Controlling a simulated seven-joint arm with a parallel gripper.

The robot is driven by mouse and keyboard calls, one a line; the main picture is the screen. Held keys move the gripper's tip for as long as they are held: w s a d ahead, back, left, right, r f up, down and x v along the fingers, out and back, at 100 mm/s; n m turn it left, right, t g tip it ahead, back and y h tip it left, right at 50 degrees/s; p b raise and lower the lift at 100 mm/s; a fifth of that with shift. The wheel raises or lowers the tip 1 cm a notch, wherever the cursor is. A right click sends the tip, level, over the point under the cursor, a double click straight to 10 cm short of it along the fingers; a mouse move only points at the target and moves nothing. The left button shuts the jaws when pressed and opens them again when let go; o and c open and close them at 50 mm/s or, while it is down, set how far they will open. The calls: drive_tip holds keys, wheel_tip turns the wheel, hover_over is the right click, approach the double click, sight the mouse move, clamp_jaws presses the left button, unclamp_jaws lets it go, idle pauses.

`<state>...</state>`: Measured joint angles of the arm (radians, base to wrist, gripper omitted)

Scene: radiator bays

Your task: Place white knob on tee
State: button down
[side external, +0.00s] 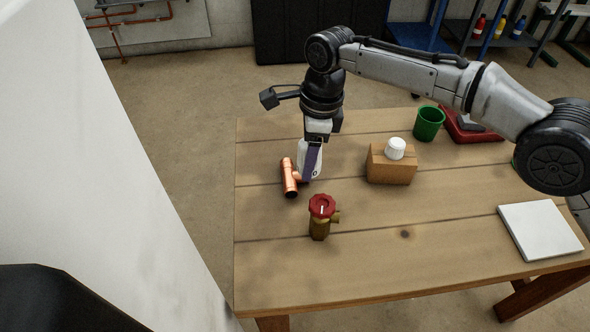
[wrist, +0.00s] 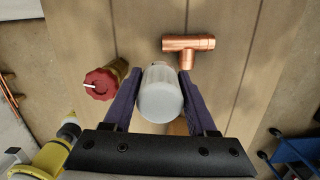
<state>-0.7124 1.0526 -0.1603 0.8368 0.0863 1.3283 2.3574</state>
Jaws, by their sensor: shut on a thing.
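My gripper (side external: 311,172) is low over the table, just right of the copper tee (side external: 289,179). It is shut on a smooth white cylinder (wrist: 161,98), which sits between both fingers in the wrist view; one finger partly covers it in the side view. The tee lies on its side, its branch toward my gripper; in the wrist view the tee (wrist: 188,44) is beyond the right fingertip. I cannot tell whether the fingertip or cylinder touches it. A ribbed white knob (side external: 395,148) sits on a cardboard box (side external: 391,170), right of my gripper and apart from it.
A brass valve with a red knob (side external: 322,206) stands upright in front of my gripper; its red top is at left in the wrist view (wrist: 100,84). A green cup (side external: 429,123) and a red object (side external: 468,126) are at the back right. A white slab (side external: 540,230) lies front right.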

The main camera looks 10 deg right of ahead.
sight(293, 183)
drive_tip(key=shift+w+a+f, duration=0.35)
drive_tip(key=shift+f, duration=0.2)
drive_tip(key=shift+w+a+f, duration=0.35)
drive_tip(key=shift+w+f, duration=0.05)
drive_tip(key=shift+f, duration=0.2)
drive_tip(key=shift+w+a+f, duration=0.35)
drive_tip(key=shift+f, duration=1.8)
drive_tip(key=shift+f, duration=0.15)
drive_tip(key=shift+c, duration=1)
unclamp_jaws()
wheel_tip(293, 183, up, 8)
drive_tip(key=shift+d+f, duration=0.15)
drive_tip(key=shift+d, duration=0.3)
